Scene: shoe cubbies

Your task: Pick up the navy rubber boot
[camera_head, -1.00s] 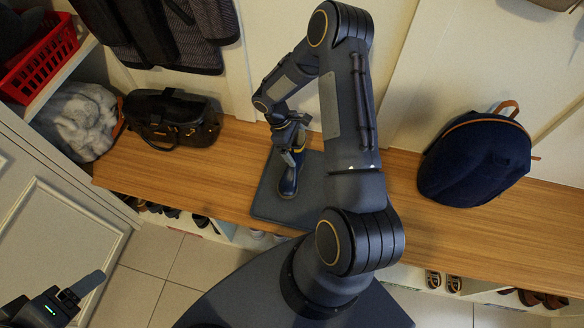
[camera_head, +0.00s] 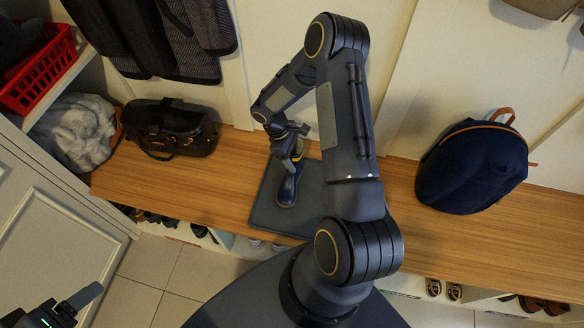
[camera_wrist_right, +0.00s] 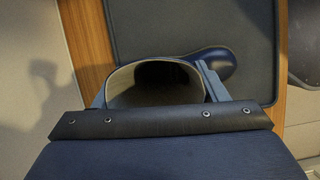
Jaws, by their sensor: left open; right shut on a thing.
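The navy rubber boot (camera_head: 287,188) stands on the dark grey mat (camera_head: 262,214) on the wooden bench, its toe towards the bench's front edge. My right gripper (camera_head: 294,153) is shut on the boot's upper shaft. In the right wrist view the boot (camera_wrist_right: 209,62) shows its pale-rimmed opening between the two fingers of my right gripper (camera_wrist_right: 155,90), with the toe beyond. I cannot tell whether the sole touches the mat. My left gripper (camera_head: 78,303) is open and empty at the lower left, away from the bench.
A black handbag (camera_head: 170,128) and a grey fluffy item (camera_head: 76,132) sit at the bench's left end. A navy backpack (camera_head: 472,168) stands on the right. A red basket (camera_head: 40,72) is on a shelf at upper left. Shoes fill cubbies below. Bare bench (camera_head: 215,180) lies left of the mat.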

